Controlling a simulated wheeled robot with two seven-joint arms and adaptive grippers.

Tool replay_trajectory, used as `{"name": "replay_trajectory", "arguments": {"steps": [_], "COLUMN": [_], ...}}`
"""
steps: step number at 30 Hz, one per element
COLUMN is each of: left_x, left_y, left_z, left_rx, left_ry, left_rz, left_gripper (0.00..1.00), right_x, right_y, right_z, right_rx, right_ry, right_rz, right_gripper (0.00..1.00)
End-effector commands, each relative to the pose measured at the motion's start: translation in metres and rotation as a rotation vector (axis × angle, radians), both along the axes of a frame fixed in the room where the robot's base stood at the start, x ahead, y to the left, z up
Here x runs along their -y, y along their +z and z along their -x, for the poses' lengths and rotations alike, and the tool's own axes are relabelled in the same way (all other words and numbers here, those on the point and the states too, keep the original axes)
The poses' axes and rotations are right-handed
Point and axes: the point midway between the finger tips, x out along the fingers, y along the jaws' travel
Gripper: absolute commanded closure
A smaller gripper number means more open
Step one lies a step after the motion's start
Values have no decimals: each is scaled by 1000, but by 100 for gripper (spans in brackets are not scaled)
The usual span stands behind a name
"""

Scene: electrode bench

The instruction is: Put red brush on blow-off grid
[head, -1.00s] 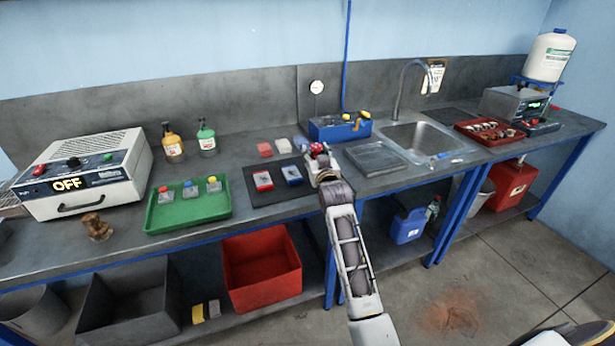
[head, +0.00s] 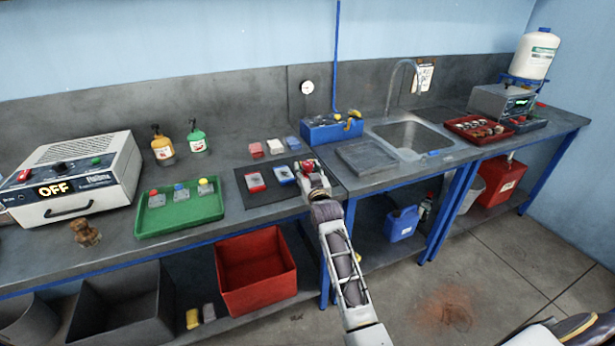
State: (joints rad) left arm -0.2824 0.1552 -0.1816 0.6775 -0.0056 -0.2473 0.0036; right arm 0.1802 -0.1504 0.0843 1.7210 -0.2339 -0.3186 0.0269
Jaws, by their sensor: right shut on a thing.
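My right gripper (head: 311,178) is shut on a small red thing (head: 308,165), which I take for the red brush; the jaws hide most of it. It is over or just above the right end of the black mat (head: 265,197); I cannot tell the height. The grey flat plate (head: 367,157) left of the sink looks like the blow-off grid; it lies right of the gripper, apart from it, with nothing on it. A red-and-white block (head: 256,181) and a blue-and-white block (head: 284,173) lie on the mat. My left gripper is not in view.
A blue box (head: 332,129) stands behind the gripper and plate. The sink (head: 412,136) with its tall tap is right of the plate. A green tray (head: 180,224) is at left.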

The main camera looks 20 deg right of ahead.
Motion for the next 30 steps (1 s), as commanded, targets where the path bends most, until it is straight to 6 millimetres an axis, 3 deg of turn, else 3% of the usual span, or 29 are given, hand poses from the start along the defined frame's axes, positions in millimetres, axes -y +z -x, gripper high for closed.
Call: {"name": "replay_trajectory", "arguments": {"steps": [6, 20, 21, 25, 30], "left_x": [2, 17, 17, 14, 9], "left_y": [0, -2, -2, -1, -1], "left_z": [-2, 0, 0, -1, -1], "left_rx": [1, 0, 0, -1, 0], "left_ry": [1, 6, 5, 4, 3], "left_rz": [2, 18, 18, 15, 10], "left_gripper": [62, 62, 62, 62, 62], "right_x": [0, 0, 0, 0, 0], "right_y": [-18, -22, -22, -22, -22], "right_z": [0, 0, 0, 0, 0], "right_rx": [1, 2, 1, 1, 1], "right_ry": [0, 0, 0, 0, 0], "right_rz": [0, 0, 0, 0, 0], "right_gripper": [75, 75, 47, 31, 30]}}
